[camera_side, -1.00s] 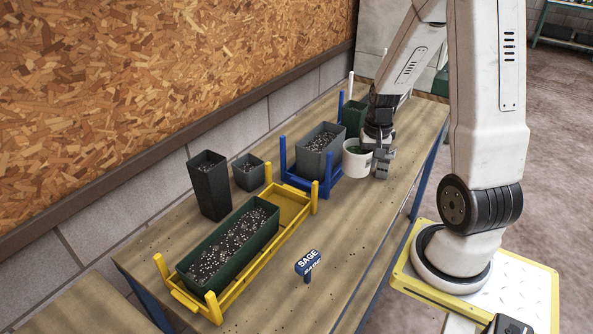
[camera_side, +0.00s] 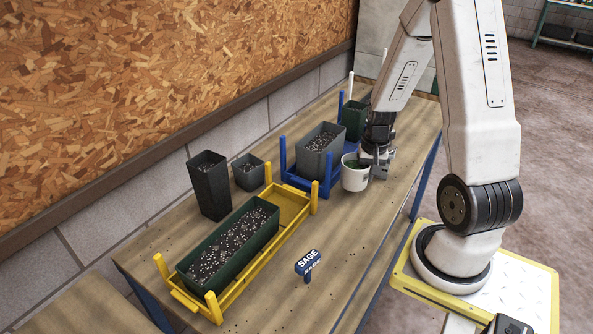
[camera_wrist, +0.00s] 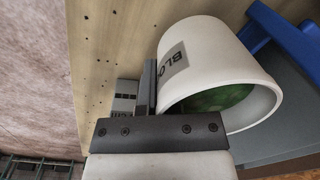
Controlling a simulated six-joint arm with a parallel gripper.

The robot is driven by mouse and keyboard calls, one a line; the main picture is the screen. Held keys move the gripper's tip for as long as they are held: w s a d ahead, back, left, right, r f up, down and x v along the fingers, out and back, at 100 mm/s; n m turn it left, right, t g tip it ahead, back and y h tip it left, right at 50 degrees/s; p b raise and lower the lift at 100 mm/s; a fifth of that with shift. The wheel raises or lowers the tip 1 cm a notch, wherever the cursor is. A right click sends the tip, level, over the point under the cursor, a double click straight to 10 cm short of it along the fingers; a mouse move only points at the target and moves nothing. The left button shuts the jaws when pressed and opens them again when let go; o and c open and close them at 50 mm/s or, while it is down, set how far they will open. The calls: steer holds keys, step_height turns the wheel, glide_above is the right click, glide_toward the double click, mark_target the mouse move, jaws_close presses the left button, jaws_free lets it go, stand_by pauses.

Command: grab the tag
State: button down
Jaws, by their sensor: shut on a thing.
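The tag is a small blue sign reading SAGE (camera_side: 308,262), standing on the wooden bench near its front edge. It is not in the wrist view. My gripper (camera_side: 378,160) is well away from it, toward the far end of the bench. My gripper is shut on the white pot (camera_side: 354,180), at the pot's right side. In the wrist view the white pot (camera_wrist: 215,68) lies beside the gripper finger (camera_wrist: 148,88), with green inside and a label reading BLO, partly cut off. The exact contact is hidden.
A yellow rack (camera_side: 293,201) holds a long green planter (camera_side: 235,247) of speckled soil. A blue rack (camera_side: 305,184) holds a grey soil pot (camera_side: 320,160). The bench around the tag is clear.

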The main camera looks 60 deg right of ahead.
steer(key=shift+f, duration=1.75)
steer(key=shift+f, duration=0.1)
steer(key=c, duration=0.8)
jaws_free()
step_height(320, 180, up, 12)
steer(key=shift+s+d, duration=0.15)
steer(key=shift+s, duration=0.1)
